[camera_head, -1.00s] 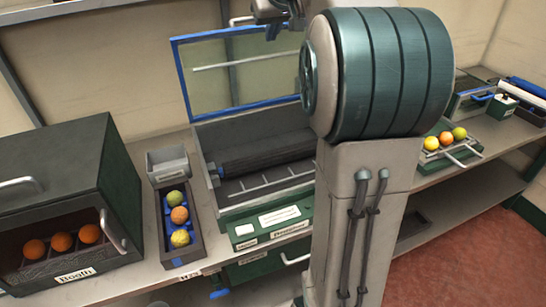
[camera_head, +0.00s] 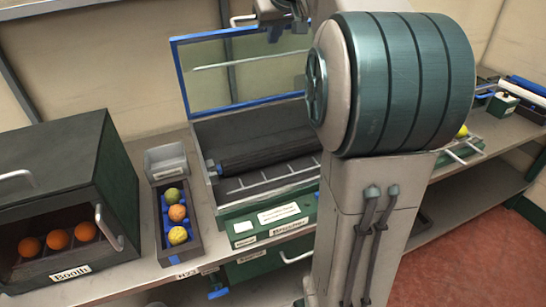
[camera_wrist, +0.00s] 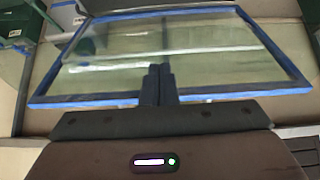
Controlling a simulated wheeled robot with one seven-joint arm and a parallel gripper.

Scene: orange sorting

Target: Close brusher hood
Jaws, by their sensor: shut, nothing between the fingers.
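The brusher (camera_head: 222,204) is a grey and green bin on the bench with a dark roller inside. Its hood (camera_head: 205,85), a clear panel in a blue frame, stands raised at the bin's back edge. In the wrist view the hood (camera_wrist: 225,55) spans most of the picture. My gripper (camera_wrist: 160,70) is shut and empty, its dark fingers together and overlapping the hood's near blue edge in the picture. I cannot tell whether they touch it. In the head view only part of my wrist shows at the top; the fingertips are out of sight.
A dark booth (camera_head: 118,190) with several oranges stands at the left. A tray (camera_head: 166,240) of three fruits and a small grey box (camera_head: 166,161) lie between booth and brusher. My arm hides the brusher's right end. A wall stands close behind.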

